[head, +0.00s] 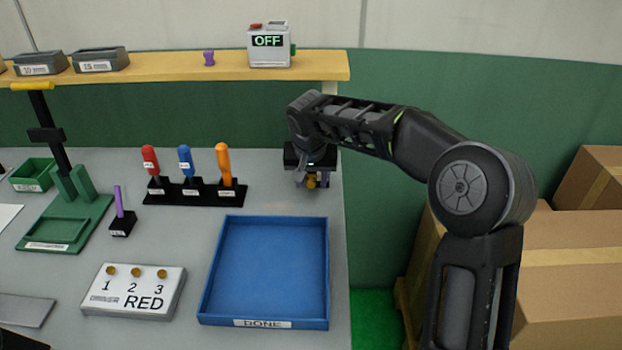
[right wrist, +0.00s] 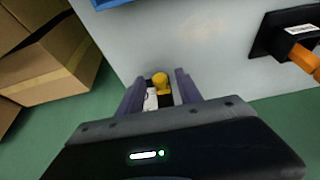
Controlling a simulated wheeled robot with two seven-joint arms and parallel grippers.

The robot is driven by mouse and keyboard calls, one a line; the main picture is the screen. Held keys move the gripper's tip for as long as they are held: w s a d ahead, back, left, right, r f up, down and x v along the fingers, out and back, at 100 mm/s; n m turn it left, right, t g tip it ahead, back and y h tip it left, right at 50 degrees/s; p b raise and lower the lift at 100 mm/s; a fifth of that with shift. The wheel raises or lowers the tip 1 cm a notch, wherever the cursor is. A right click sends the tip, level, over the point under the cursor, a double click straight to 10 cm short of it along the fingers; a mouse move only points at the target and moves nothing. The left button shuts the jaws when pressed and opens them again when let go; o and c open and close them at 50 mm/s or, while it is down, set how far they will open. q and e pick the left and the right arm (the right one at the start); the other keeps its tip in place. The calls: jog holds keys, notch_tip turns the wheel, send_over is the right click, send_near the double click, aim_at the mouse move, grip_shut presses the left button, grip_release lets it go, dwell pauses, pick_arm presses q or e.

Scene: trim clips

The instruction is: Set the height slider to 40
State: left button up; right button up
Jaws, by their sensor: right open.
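A small yellow knob (head: 311,181) sits at the back right of the grey table, and no scale reading is legible on it. In the right wrist view the knob (right wrist: 160,79) shows with a white labelled part (right wrist: 151,99) and a black part beside it. I take this for the height slider, though most of it is hidden by my gripper. My right gripper (head: 310,183) points down over it. Its fingers (right wrist: 160,88) are open, one on each side of the knob; I cannot tell whether they touch it. My left gripper is not in view.
A blue tray (head: 323,270) marked DONE lies in front. A black rack (head: 200,195) with red, blue and orange handled tools stands to the left. A shelf (head: 170,66) runs behind, carrying a box (head: 270,56) reading OFF. A green stand (head: 90,212) and a numbered panel (head: 135,300) are farther left.

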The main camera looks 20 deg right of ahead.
jog(key=shift+c, duration=0.4)
grip_shut()
dwell(0.9)
